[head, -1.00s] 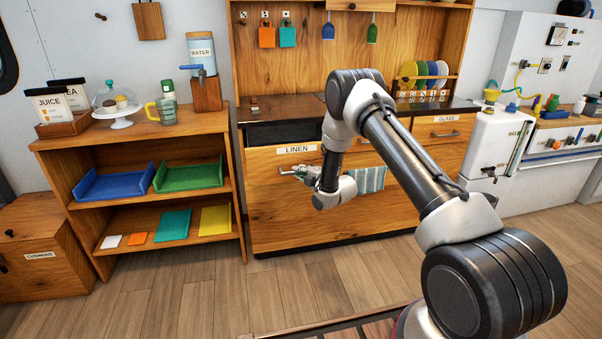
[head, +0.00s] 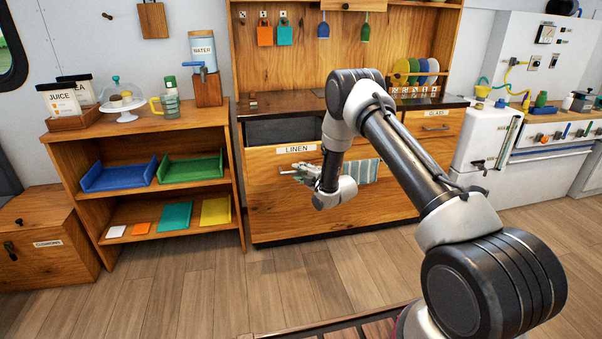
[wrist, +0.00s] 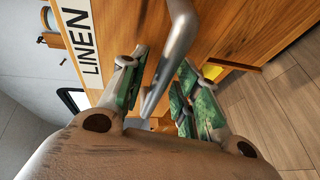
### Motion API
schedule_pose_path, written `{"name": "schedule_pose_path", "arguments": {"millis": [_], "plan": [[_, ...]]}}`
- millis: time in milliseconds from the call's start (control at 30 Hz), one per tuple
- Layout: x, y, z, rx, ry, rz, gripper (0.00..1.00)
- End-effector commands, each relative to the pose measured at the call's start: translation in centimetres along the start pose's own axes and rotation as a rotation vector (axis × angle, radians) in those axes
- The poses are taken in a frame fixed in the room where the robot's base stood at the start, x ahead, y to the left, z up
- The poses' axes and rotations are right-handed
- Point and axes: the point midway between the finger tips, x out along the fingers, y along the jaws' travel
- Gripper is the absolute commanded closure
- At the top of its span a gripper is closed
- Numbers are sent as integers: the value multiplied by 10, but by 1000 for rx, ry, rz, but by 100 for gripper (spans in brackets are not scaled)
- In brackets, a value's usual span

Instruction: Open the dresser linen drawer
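The linen drawer (head: 270,166) has a wooden front with a white LINEN label (head: 297,149). It stands partly out of the dresser, with a dark opening above its front. The label also shows in the wrist view (wrist: 83,45). My gripper (head: 299,171) is at the drawer front, below the label. Exact finger contact is hard to see. My arm hides part of the drawer's right side.
A striped cloth (head: 363,172) hangs on the dresser front, right of my wrist. A shelf unit (head: 170,218) with trays stands close on the left. The drawer marked GLASS (head: 425,127) is at the right. The floor (head: 200,290) before the dresser is clear.

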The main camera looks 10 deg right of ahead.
Motion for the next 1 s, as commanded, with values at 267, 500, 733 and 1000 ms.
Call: {"name": "schedule_pose_path", "arguments": {"millis": [267, 500, 733, 1000], "plan": [[0, 1, 0, 0, 1, 1, 65], [-28, 1, 0, 2, 0, 0, 65], [-80, 0, 1, 2, -1, -1, 65], [-117, 0, 0, 1, 0, 0, 65]]}}
